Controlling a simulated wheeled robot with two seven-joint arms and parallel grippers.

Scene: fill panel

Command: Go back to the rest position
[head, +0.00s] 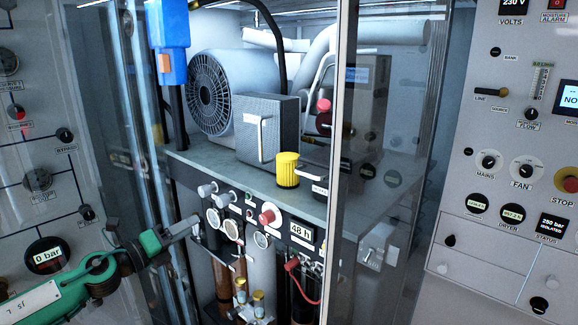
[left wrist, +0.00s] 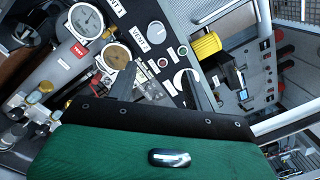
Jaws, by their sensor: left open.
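My left gripper (head: 190,229) comes in on its green arm from the lower left and is in front of the left edge of the fill panel (head: 245,208). In the left wrist view its two dark fingers (left wrist: 158,90) stand apart. Nothing is held between them; the panel face with its knobs shows behind. Whether a fingertip touches the panel I cannot tell. My right gripper is not in view.
The panel carries gauges, a red knob (head: 269,216) and a "48 h" display (head: 302,233). A yellow cap (head: 288,169) stands above. A glass door edge (head: 340,150) is right of centre. Control panels flank both sides, with a red stop button (head: 570,181).

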